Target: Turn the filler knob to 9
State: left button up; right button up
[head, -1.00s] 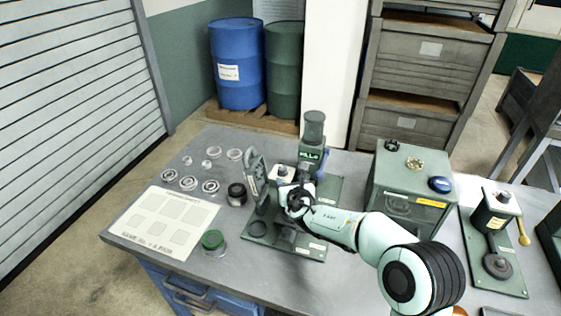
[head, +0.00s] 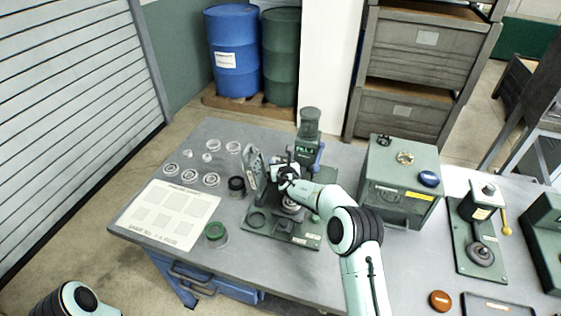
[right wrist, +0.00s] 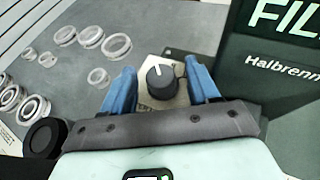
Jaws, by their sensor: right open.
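The filler (head: 308,148) is a green machine on the bench; its lettered body (right wrist: 280,60) fills the upper right of the right wrist view. The filler knob (right wrist: 161,80) is black with a white pointer line, on a pale plate beside the machine. The line points up and slightly left in that view; no scale numbers are readable. My right gripper (right wrist: 162,85) is open, its blue fingers on either side of the knob; contact cannot be told. In the head view my right gripper (head: 284,172) hides the knob. My left gripper is out of view.
Several clear rings and bearings (head: 190,177) lie left of the filler, near a black round part (head: 236,187). A printed mat (head: 168,215) and a green-topped jar (head: 215,234) are at the front left. A green box (head: 400,182) stands to the right.

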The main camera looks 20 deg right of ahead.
jog(key=shift+s+f, duration=0.1)
jog(key=shift+s, duration=0.05)
jog(key=shift+c, duration=0.6)
jog(key=c, duration=0.8)
jog(key=shift+a+m+h, duration=0.2)
jog(key=shift+m+h, duration=0.6)
jog(key=shift+h, duration=0.1)
